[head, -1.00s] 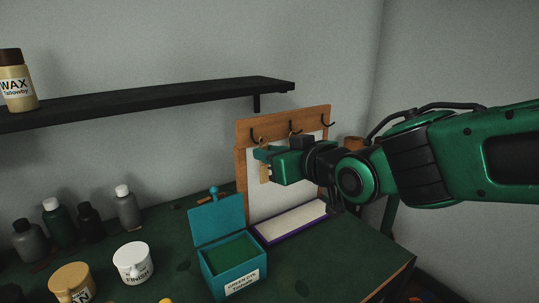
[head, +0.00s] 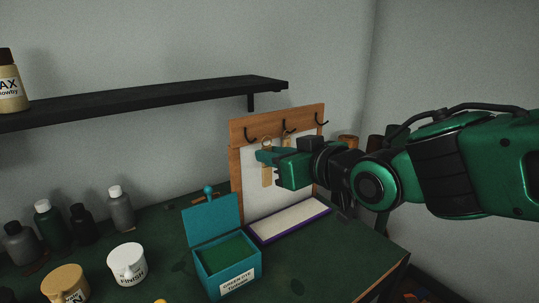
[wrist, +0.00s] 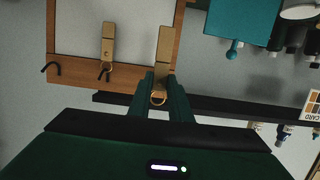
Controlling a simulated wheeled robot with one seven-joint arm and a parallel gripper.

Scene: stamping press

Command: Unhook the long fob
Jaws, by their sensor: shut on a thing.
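My gripper (head: 264,157) is shut on the long fob (head: 267,176), a flat tan tag hanging below the fingers in the head view. Its brass ring (head: 266,142) stands above the fingers, right of the left hook (head: 247,134) and seemingly apart from it. In the wrist view, which is upside down, the long fob (wrist: 164,48) lies between the fingertips, with its ring (wrist: 158,98) showing between the fingers. The left hook is hidden there. A second, shorter-looking fob (wrist: 108,45) hangs on the middle hook (wrist: 103,75). The right hook (wrist: 51,68) is bare.
The wooden hook board (head: 238,185) stands at the back of the green bench. A teal box with an open lid (head: 227,275) and a purple-edged white tray (head: 290,219) stand before it. Cups and bottles are at left. A black shelf (head: 150,102) runs above.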

